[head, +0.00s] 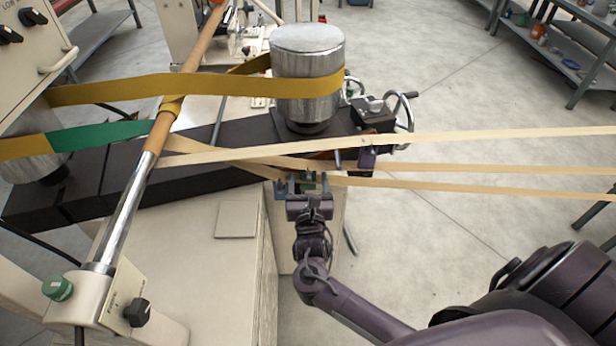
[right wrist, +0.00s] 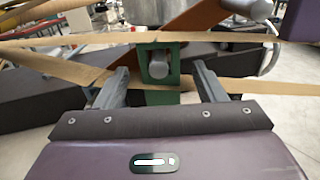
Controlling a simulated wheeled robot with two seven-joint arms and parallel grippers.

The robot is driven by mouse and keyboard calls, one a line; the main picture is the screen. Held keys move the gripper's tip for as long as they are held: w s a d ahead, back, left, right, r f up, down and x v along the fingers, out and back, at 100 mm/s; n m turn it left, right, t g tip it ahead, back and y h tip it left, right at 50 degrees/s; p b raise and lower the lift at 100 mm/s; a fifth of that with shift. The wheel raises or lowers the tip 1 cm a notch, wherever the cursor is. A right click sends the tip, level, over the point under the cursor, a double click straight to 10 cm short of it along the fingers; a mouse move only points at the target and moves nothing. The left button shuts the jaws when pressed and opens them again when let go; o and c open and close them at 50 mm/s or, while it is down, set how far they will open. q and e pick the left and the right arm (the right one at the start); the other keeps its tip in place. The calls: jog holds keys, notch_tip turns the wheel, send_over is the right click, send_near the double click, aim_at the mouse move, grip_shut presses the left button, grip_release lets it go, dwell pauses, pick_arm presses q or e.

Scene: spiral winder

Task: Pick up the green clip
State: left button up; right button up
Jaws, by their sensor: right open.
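A green piece that looks like the green clip (head: 309,184) sits beside the pale belts, just beyond my right gripper. In the right wrist view the right gripper's two fingers (right wrist: 160,82) stand to the left and right of the clip, with gaps on both sides. How deep the clip lies between them is hard to tell. My left gripper is not in view.
Pale belts (head: 480,170) run across to the right, close to the clip. A dark beam (head: 200,165) carries a metal drum (head: 306,75) wrapped by a yellow belt (head: 180,88). A slanted roller (head: 150,150) stands at left. A handwheel (head: 402,120) is near the drum.

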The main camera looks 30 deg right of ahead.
jog(key=shift+c, duration=0.3)
jog(key=c, duration=1)
jog(key=shift+s+a+r+b, duration=0.1)
jog(key=shift+s+r+b, duration=0.15)
jog(key=shift+b, duration=0.2)
jog(key=p+v, duration=0.1)
jog(key=v, duration=1)
jog(key=r+p+v, duration=0.1)
jog(key=v, duration=0.5)
jog(key=shift+s+a+r+p, duration=0.1)
jog(key=shift+s+r+p, duration=0.05)
jog(key=shift+s+p, duration=0.15)
